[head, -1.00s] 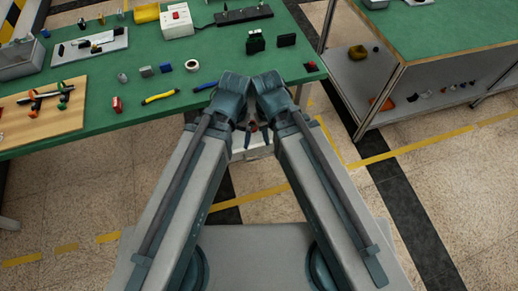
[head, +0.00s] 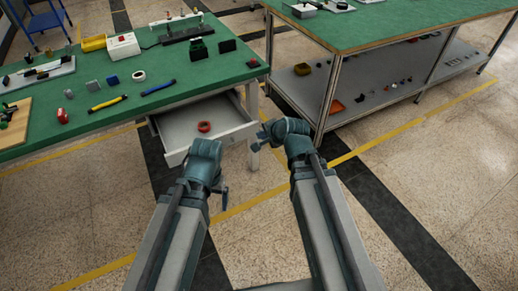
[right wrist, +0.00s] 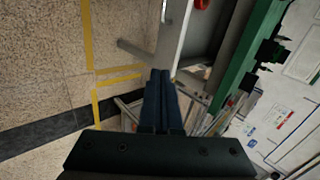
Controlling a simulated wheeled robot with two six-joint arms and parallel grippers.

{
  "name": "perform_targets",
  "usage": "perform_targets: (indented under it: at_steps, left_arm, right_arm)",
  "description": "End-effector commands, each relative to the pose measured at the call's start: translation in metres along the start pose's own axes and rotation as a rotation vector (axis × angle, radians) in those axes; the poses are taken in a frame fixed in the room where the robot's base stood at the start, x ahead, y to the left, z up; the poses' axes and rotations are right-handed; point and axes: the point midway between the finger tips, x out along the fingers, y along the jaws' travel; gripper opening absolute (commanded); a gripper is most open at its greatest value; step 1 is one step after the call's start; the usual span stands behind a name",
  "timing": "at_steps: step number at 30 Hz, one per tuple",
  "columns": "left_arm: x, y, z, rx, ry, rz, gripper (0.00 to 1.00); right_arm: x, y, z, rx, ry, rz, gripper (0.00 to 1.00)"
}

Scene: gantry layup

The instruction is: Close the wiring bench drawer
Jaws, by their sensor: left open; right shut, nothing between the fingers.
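The wiring bench drawer (head: 180,124) stands pulled out below the green bench top, with its light grey front panel (head: 236,137) facing me. A red ring (head: 204,127) lies inside it. My left gripper (head: 221,197) is open and empty, in front of the drawer panel and low; its wrist overlaps the panel in the head view. My right gripper (head: 263,137) is shut and empty near the right end of the panel. In the right wrist view its closed fingers (right wrist: 160,97) point toward the drawer's end (right wrist: 172,40); I cannot tell whether they touch it.
A bench leg (head: 252,115) stands right of the drawer. A second green bench (head: 400,22) with a lower shelf stands at the right. The floor in front is clear.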

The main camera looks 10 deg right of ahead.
Motion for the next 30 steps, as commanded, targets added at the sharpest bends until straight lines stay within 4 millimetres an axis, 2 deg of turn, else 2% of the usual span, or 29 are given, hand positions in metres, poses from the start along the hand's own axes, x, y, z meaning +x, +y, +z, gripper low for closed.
perform_targets:
  at_steps: [1,3,8,11,27,30]
  left_arm:
    - [0.007,0.001,-0.001,0.0,0.0,0.0,0.94]
    - [0.008,0.001,-0.001,0.0,0.0,0.0,0.94]
    - [0.008,0.001,-0.001,0.0,0.0,0.0,0.94]
    - [0.013,0.001,-0.001,0.0,0.0,0.0,0.94]
    - [0.082,0.008,-0.005,0.0,0.0,0.0,0.94]
    - [0.075,0.007,-0.005,0.0,0.0,0.0,0.94]
  right_arm:
    - [0.004,0.002,-0.006,0.035,0.01,-0.018,0.0]
    - [0.004,0.0,-0.01,0.068,0.016,-0.035,0.0]
    - [0.004,-0.002,-0.012,0.084,0.02,-0.044,0.0]
    - [0.011,-0.002,-0.012,0.082,0.019,-0.043,0.0]
    - [0.111,-0.004,-0.014,0.078,0.018,-0.041,0.0]
    - [0.117,-0.02,-0.015,0.078,0.018,-0.041,0.0]
